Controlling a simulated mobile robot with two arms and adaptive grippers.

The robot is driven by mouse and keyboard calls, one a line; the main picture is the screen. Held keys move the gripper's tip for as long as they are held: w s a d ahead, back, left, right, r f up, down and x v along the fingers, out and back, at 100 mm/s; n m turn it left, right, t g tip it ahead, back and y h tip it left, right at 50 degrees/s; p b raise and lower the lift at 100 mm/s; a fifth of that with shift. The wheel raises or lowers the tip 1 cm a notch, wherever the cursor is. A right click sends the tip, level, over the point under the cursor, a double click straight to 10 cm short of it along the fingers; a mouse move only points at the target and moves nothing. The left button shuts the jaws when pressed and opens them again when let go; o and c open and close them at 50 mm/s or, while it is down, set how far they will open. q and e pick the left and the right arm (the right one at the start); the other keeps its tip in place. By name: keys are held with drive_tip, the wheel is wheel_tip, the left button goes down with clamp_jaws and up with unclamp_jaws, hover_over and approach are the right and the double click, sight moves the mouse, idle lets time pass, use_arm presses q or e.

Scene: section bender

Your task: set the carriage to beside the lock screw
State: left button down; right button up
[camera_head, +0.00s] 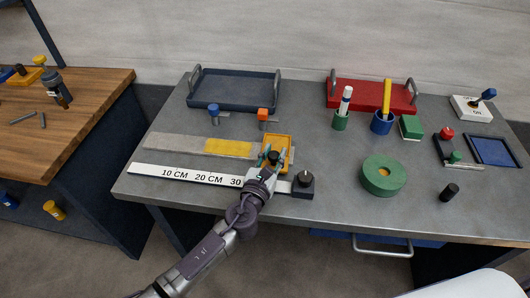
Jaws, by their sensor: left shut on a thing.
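The carriage (285,141) is a yellow-orange frame across the right end of a grey rail (175,145), just right of the rail's yellow band (229,147). A dark knob shows at its front. My left gripper (269,160) comes from below and is shut on the carriage's dark knob (274,156); the fingers partly hide it. A dark block with an upright pin (303,185) stands at the right end of the white scale, close to the carriage's front right. I cannot tell for sure whether this is the lock screw. My right gripper is not in view.
The white scale (185,175) lies in front of the rail. Blue (213,108) and orange (263,113) knobs stand behind it. A green ring (383,188) lies to the right. A blue tray (235,103) and a red tray (350,97) are at the back.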

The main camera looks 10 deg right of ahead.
use_arm(q)
drive_tip(key=shift+s+d, duration=0.15)
drive_tip(key=shift+d, duration=0.05)
drive_tip(key=c, duration=0.8)
unclamp_jaws()
drive_tip(key=shift+d, duration=0.1)
drive_tip(key=v, duration=1.2)
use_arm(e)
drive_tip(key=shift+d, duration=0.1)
use_arm(q)
drive_tip(key=shift+f, duration=0.1)
